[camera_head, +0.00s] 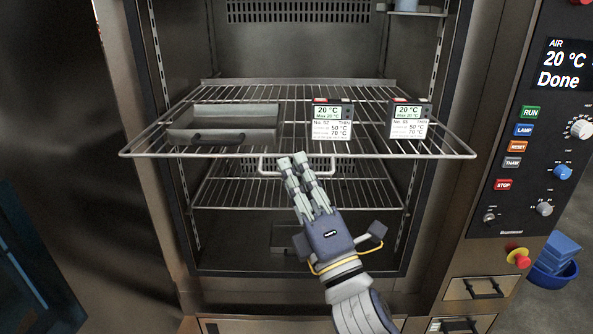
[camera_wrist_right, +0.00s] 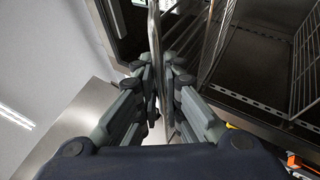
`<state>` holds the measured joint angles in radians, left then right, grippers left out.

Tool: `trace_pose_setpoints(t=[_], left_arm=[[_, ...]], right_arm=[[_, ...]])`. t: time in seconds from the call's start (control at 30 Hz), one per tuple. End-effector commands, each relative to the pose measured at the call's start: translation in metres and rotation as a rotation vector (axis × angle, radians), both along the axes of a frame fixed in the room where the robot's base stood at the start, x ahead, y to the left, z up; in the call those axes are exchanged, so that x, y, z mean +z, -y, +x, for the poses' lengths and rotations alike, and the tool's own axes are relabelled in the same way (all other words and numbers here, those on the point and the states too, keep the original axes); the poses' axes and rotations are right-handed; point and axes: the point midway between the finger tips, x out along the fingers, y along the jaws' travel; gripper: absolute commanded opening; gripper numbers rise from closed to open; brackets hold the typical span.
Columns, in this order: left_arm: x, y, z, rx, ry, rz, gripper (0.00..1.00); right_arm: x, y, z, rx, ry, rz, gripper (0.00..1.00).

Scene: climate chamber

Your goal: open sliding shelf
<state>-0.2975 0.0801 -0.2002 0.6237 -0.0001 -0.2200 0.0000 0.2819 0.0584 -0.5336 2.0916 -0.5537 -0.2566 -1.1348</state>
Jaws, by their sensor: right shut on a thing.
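The sliding shelf (camera_head: 225,148) is a wire rack in the open chamber. Its front edge stands out past the chamber's door frame. A pale handle (camera_head: 265,168) hangs below the middle of that edge. My right gripper (camera_head: 293,160) is at the handle, with its fingers pointing up and inward, shut on it. The fingers hide part of the handle. In the right wrist view, the gripper (camera_wrist_right: 160,92) has its fingers on both sides of a thin metal piece, which seems to be the handle. My left gripper is not in view.
The shelf carries a grey metal tray (camera_head: 228,122) at left and two labelled devices, one mid-right (camera_head: 333,120) and one right (camera_head: 409,118). A lower rack (camera_head: 235,195) lies beneath. The control panel (camera_head: 545,130) stands at right, with blue bins (camera_head: 553,270) beyond.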

Motion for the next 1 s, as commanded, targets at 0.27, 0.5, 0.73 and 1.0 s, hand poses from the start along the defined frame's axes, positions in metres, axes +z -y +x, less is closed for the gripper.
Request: trace_pose_setpoints(t=[0.27, 0.5, 0.73, 1.0], left_arm=[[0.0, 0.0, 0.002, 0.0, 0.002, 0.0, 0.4], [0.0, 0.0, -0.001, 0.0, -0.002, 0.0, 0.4], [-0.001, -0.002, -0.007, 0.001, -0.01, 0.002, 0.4], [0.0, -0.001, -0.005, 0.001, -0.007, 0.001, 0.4]], right_arm=[[0.0, 0.0, 0.0, 0.0, 0.001, 0.0, 0.21], [0.0, 0.0, 0.0, 0.0, 0.001, 0.0, 0.26], [-0.003, 0.002, -0.004, 0.0, -0.001, 0.0, 0.26], [-0.024, 0.017, -0.032, 0.0, -0.004, -0.001, 0.26]])
